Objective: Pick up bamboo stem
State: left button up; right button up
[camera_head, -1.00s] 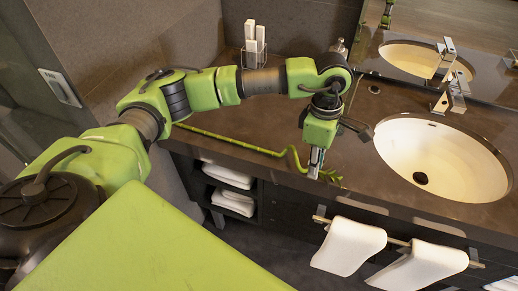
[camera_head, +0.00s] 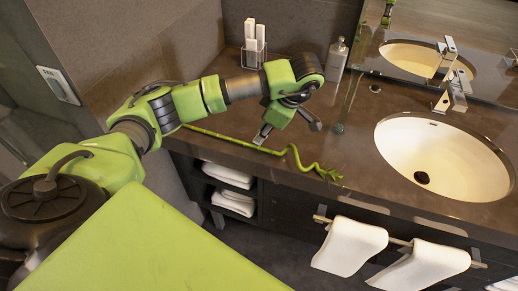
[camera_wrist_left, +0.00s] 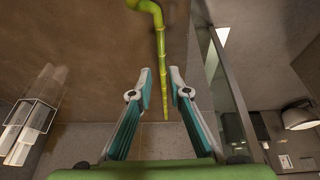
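The green bamboo stem (camera_head: 222,137) lies on the dark counter along its front edge. Its left part is straight and its right end is curled with small leaves. My left gripper (camera_head: 262,135) is at the straight part, close to the counter. In the left wrist view my left gripper (camera_wrist_left: 161,77) is open, with its two fingers apart. The stem (camera_wrist_left: 161,50) shows in the gap between them in that view, with no finger visibly closed on it. I cannot tell the exact height of the fingers over the stem. My right gripper is not in view.
A sink basin (camera_head: 440,160) with a tap (camera_head: 449,90) is at the right. A bottle (camera_head: 336,62) and a wire holder (camera_head: 253,58) with white items stand at the back. Towels (camera_head: 349,246) hang on a front rail. The counter between stem and sink is clear.

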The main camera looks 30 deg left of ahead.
aim_at(254, 145)
pick_arm(q)
jog(key=shift+s+a+f, duration=0.1)
jog(key=shift+a+f, duration=0.05)
jog(key=shift+f, duration=0.45)
jog(key=p+x, duration=0.1)
jog(key=x, duration=0.2)
jog(key=shift+s+p, duration=0.1)
jog(key=shift+p, duration=0.25)
jog(key=shift+a+f, duration=0.2)
jog(key=shift+f, duration=0.25)
jog(key=shift+c, duration=0.4)
grip_shut()
